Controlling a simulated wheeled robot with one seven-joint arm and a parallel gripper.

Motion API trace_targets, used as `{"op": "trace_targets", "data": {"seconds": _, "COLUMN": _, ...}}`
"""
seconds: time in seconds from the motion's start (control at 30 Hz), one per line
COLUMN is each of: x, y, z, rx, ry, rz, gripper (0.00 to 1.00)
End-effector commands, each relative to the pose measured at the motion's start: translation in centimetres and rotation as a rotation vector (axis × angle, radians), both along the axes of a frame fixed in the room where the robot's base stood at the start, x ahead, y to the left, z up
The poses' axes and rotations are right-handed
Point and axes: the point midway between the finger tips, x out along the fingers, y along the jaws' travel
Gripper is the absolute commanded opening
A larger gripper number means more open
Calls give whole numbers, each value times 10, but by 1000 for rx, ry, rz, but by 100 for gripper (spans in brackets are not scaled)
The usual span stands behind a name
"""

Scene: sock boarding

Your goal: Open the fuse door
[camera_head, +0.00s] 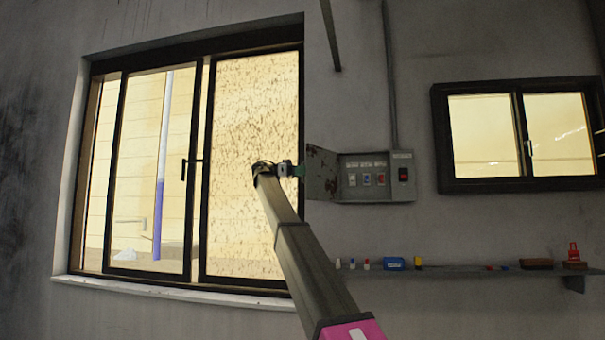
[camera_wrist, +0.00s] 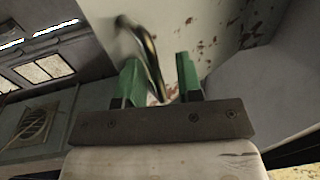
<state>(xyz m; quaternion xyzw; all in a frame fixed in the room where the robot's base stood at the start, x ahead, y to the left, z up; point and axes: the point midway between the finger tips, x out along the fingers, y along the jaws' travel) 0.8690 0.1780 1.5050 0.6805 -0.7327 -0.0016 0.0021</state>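The grey fuse box (camera_head: 375,160) is on the wall between the two windows. Its rust-spotted fuse door (camera_head: 322,172) stands swung out to the left, and several coloured switches show inside. My gripper (camera_head: 298,170) is at the door's left, free edge. In the wrist view, the door's pale, rusty face (camera_wrist: 195,30) fills the top middle. The dark curved door handle (camera_wrist: 150,58) runs down between my two green fingers (camera_wrist: 160,80). The fingers are apart, with gaps beside the handle; I cannot tell whether one touches it.
A large sliding window (camera_head: 200,170) is left of the door, behind my arm. A smaller window (camera_head: 525,135) is at the right. A narrow shelf (camera_head: 470,270) below the box holds several small items. A conduit (camera_head: 390,80) runs up the wall from the box.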

Motion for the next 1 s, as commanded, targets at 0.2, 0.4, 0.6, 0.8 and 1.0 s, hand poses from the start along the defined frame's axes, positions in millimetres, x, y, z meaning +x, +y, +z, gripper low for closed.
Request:
{"op": "trace_targets", "data": {"seconds": 0.2, "x": 1, "y": 6, "z": 0, "rx": 1, "ry": -1, "rz": 0, "gripper": 33}}
{"op": "trace_targets", "data": {"seconds": 0.4, "x": 3, "y": 30, "z": 0, "rx": 0, "ry": -1, "rz": 0, "gripper": 33}}
{"op": "trace_targets", "data": {"seconds": 0.6, "x": 7, "y": 67, "z": 1, "rx": 0, "ry": 0, "rz": 0, "gripper": 33}}
{"op": "trace_targets", "data": {"seconds": 0.8, "x": 9, "y": 98, "z": 1, "rx": -4, "ry": 0, "rz": 6, "gripper": 33}}
{"op": "trace_targets", "data": {"seconds": 1.0, "x": 9, "y": 107, "z": 0, "rx": -7, "ry": 1, "rz": 9, "gripper": 33}}
